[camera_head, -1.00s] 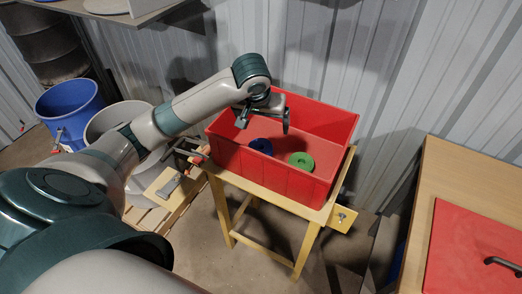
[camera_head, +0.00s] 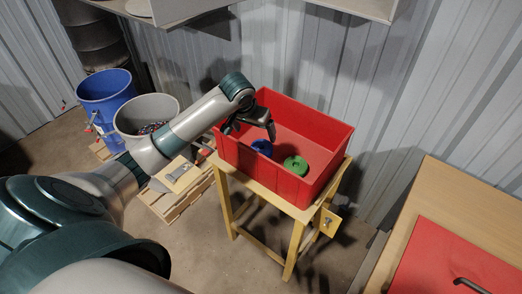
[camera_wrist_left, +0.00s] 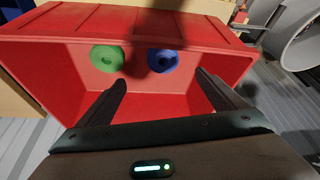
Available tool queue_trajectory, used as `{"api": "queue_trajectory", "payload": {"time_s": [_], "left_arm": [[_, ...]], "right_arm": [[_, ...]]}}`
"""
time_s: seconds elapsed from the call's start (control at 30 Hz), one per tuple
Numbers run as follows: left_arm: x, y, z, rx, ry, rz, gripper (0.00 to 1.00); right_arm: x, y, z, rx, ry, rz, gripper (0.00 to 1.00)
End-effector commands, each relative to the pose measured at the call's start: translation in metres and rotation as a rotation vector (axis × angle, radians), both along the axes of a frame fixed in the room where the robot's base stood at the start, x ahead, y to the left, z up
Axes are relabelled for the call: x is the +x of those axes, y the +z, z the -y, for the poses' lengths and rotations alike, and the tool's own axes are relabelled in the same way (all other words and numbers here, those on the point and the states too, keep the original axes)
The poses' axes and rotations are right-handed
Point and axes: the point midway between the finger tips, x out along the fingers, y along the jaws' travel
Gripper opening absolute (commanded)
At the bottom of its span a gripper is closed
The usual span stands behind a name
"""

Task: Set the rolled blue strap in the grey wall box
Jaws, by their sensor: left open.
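The rolled blue strap (camera_head: 262,148) lies on the floor of the red bin (camera_head: 270,183), beside a green roll (camera_head: 296,165). The blue strap also shows in the left wrist view (camera_wrist_left: 163,61), ahead of and between the fingers. My left gripper (camera_head: 249,132) is open and empty, over the bin's left part, above the blue strap and apart from it. Its two fingers show in the left wrist view (camera_wrist_left: 161,80). A grey box (camera_head: 355,9) on the wall is cut off by the top edge; its inside is hidden. My right gripper is not in view.
The red bin stands on a wooden stand (camera_head: 243,180). A blue barrel (camera_head: 105,95) and a grey bin (camera_head: 145,112) stand at left. A grey shelf (camera_head: 190,10) is at top left. A table with a red panel (camera_head: 450,235) is at right.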

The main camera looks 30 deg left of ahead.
Motion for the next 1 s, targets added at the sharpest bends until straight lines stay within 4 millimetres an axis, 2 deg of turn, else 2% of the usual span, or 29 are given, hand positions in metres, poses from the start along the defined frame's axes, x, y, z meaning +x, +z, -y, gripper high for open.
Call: {"api": "queue_trajectory", "payload": {"time_s": [0.27, 0.8, 1.0], "left_arm": [[0.004, -0.009, -0.001, 0.000, 0.001, -0.002, 0.90], [0.036, -0.087, -0.007, -0.002, 0.003, -0.003, 0.90], [0.044, -0.107, -0.009, 0.000, 0.002, -0.001, 0.90]], "right_arm": [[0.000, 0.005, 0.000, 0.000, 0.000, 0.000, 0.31], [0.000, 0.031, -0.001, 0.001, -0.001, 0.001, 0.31], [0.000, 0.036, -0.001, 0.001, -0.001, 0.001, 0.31]]}}
